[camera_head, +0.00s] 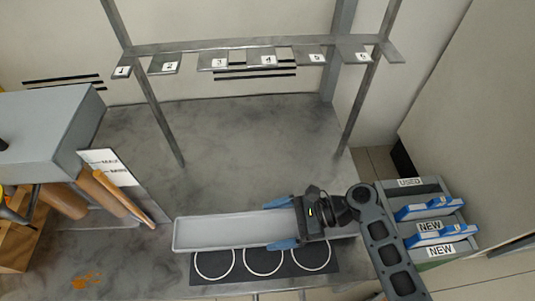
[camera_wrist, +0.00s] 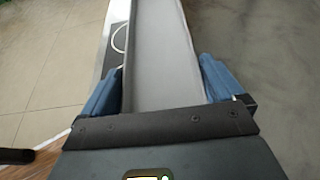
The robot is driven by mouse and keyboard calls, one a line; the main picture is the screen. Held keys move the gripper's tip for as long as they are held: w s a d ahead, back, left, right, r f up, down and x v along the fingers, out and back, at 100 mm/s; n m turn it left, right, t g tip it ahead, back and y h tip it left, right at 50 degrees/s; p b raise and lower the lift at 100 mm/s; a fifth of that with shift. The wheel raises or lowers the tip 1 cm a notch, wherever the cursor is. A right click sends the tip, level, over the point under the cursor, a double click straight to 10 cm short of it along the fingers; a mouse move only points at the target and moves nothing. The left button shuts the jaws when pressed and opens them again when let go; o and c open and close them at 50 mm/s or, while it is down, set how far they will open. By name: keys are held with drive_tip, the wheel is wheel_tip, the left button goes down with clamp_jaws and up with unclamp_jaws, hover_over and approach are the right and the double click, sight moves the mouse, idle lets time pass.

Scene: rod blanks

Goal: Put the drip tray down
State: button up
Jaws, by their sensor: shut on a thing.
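The drip tray (camera_head: 215,233) is a long, shallow light-grey tray with raised rims. It lies lengthwise left to right in the head view, at the near part of the grey work surface. My gripper (camera_head: 282,229) is shut on the tray near its right end, with blue fingers on both long sides. In the wrist view the tray (camera_wrist: 160,60) runs away from me between the two blue fingers (camera_wrist: 160,88). I cannot tell whether the tray touches the surface or hangs a little above it. My gripper and arm hide part of its right end.
A dark mat (camera_head: 264,262) with three white rings lies just in front of the tray. A rack with numbered tabs (camera_head: 240,60) stands behind. Labelled USED and NEW shelves (camera_head: 425,215) stand at right. The middle surface (camera_head: 240,150) is clear.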

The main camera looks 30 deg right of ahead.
drive_tip(key=b, duration=0.6)
hover_over(268, 174)
drive_tip(key=shift+s+f, duration=0.1)
wheel_tip(268, 174, down, 4)
drive_tip(key=b, duration=0.2)
drive_tip(key=shift+r+b, duration=0.2)
drive_tip(key=shift+b, duration=0.2)
drive_tip(key=shift+r, duration=0.1)
drive_tip(key=o, duration=0.8)
drive_tip(key=shift+o, duration=0.2)
drive_tip(key=shift+d+r, duration=0.1)
drive_tip(key=shift+d, duration=0.05)
drive_tip(key=p+v, duration=0.3)
drive_tip(key=v, duration=0.8)
drive_tip(key=shift+s+d+p, duration=0.15)
drive_tip(key=shift+d+p, duration=0.15)
drive_tip(key=shift+p, duration=0.1)
